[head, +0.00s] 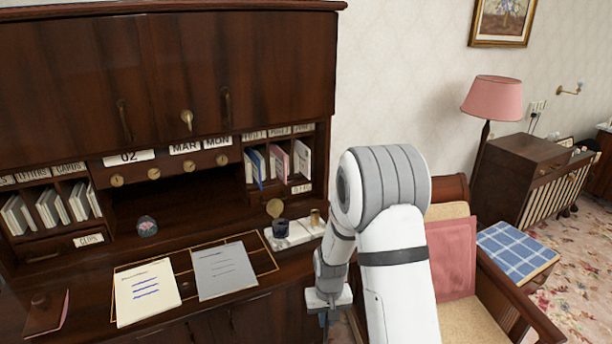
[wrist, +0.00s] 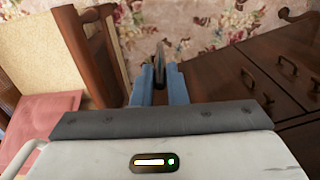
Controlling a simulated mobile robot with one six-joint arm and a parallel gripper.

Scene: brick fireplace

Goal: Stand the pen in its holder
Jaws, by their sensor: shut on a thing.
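My gripper (wrist: 160,86) is shut on a thin dark pen (wrist: 160,62), seen nearly end-on between the blue fingers in the wrist view. In the head view my gripper (head: 326,316) hangs low at the desk's front right edge, and the pen cannot be made out there. A white stand (head: 296,238) lies on the desk above and left of my gripper. It bears a dark blue pot (head: 281,228) and a small upright brass cylinder (head: 315,217); I cannot tell for sure which one is the pen's holder.
A paper sheet (head: 147,292) and a grey sheet (head: 225,270) lie on the desk. A glass paperweight (head: 147,226) stands farther back, and a dark red book (head: 47,312) lies at left. A chair with a pink cushion (head: 452,258) stands close to the right of my arm.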

